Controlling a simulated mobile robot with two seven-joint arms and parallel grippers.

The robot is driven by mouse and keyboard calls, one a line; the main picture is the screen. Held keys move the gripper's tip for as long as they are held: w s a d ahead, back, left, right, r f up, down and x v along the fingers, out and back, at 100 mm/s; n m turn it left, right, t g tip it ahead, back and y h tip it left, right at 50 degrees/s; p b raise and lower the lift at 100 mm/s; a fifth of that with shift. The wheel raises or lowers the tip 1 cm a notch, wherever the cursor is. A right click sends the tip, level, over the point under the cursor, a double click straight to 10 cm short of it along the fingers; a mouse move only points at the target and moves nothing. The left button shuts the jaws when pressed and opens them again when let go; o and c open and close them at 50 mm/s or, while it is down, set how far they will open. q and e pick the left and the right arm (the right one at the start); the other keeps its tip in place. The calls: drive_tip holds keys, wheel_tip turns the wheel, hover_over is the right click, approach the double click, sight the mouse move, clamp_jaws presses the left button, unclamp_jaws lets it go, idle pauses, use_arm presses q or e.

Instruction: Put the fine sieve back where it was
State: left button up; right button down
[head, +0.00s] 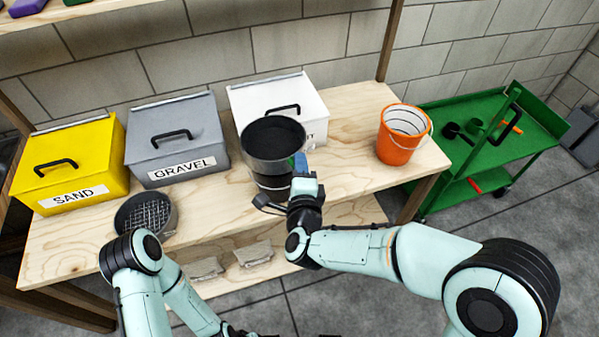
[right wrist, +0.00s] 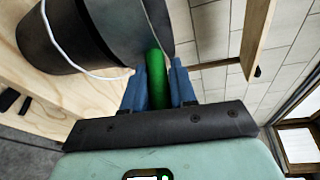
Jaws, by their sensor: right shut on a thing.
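A round grey sieve with a dark inside (head: 273,143) is held over a black bucket (head: 270,183) on the wooden bench. My right gripper (head: 300,165) is shut on the sieve's handle. In the right wrist view the blue fingers (right wrist: 160,85) close around a green handle (right wrist: 155,66), beside the sieve's grey wall (right wrist: 150,20). The bucket with its white wire handle (right wrist: 38,40) shows there too. I cannot tell whether sieve and bucket touch. A second sieve with a coarse mesh (head: 146,216) lies at the bench's front left. My left gripper is out of view.
A yellow SAND box (head: 70,165), a grey GRAVEL box (head: 178,140) and a white box (head: 285,100) line the bench's back. An orange bucket (head: 401,136) stands at right. A green cart (head: 490,140) is beyond. Bare bench (head: 350,135) lies between bucket and white box.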

drive_tip(key=shift+f, duration=0.85)
drive_tip(key=c, duration=0.9)
unclamp_jaws()
